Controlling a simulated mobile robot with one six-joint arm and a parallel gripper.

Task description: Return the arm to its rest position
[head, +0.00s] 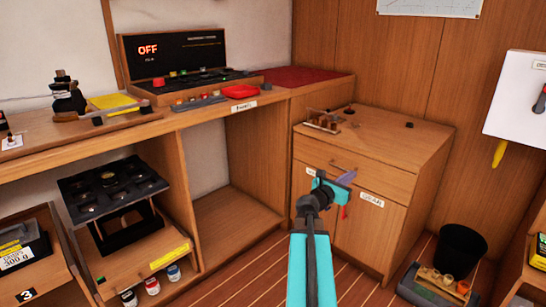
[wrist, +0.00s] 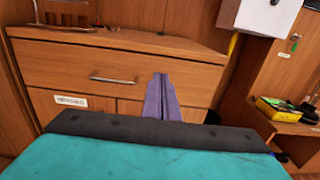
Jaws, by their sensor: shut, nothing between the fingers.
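My arm, teal and dark grey, reaches out from the bottom middle of the head view. My gripper (head: 347,177) is in front of the wooden cabinet (head: 400,150) and shows as two purple fingers lying together. In the wrist view my gripper (wrist: 160,90) is shut and empty, and the cabinet's drawer front (wrist: 60,65) with its metal handle lies behind it. I cannot tell how far the fingertips are from the cabinet front.
A black bin (head: 461,250) stands on the floor right of the cabinet. A low box with rolled items (head: 440,285) lies in front of it. An open-fronted bench (head: 215,120) runs along the left. A white box (head: 518,100) hangs on the right wall.

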